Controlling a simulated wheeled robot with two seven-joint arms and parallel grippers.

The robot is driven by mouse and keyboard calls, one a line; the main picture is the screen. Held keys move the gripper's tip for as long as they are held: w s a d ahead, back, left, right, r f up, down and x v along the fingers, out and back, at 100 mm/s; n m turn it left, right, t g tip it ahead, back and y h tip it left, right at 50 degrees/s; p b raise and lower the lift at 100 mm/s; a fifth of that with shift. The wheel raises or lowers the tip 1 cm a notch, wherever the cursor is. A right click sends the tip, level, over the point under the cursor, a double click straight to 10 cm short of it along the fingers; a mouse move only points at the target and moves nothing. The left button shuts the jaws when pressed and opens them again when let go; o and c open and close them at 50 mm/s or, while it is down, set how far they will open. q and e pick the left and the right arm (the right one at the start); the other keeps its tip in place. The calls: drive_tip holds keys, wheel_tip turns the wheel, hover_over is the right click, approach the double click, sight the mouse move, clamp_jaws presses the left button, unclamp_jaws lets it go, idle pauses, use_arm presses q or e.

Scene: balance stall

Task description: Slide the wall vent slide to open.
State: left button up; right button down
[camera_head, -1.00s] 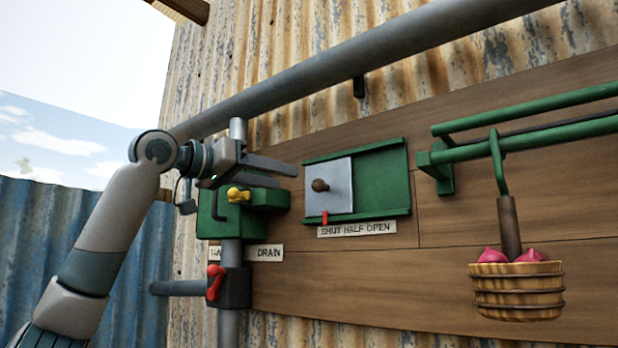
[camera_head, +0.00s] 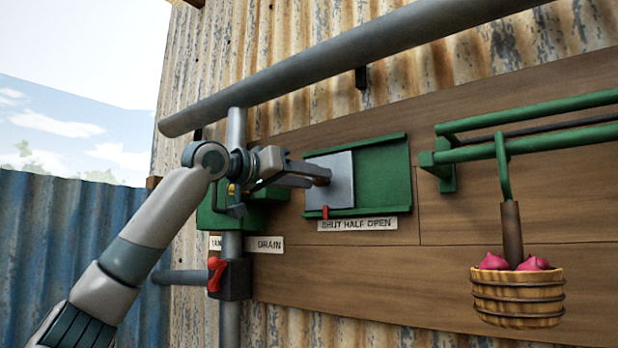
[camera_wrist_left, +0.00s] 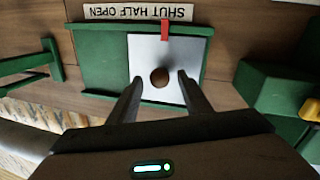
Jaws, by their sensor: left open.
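The wall vent is a green frame (camera_head: 383,172) with a pale grey sliding plate (camera_head: 343,193) at its left end, over the "SHUT" end of the label (camera_head: 358,224). A red pointer (camera_head: 325,212) at the plate's lower edge is by the word SHUT. My left gripper (camera_head: 322,177) is at the plate's round brown knob. In the left wrist view the knob (camera_wrist_left: 159,77) shows between the two open fingertips (camera_wrist_left: 159,80), with gaps on both sides. The plate (camera_wrist_left: 140,52) and pointer (camera_wrist_left: 166,29) show there upside down. My right gripper is not in view.
A green box with a yellow handle (camera_wrist_left: 310,109) and a red-handled valve (camera_head: 216,273) are left of the vent. A grey pipe (camera_head: 330,62) runs above it. A green rail (camera_head: 540,138) holds a hanging basket (camera_head: 518,297) at right.

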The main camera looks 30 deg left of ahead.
use_arm(q)
clamp_jaws()
drive_tip(key=d+b, duration=0.3)
drive_tip(key=d, duration=0.9)
drive_tip(key=shift+s, duration=0.45)
unclamp_jaws()
drive_tip(key=shift+d, duration=0.35)
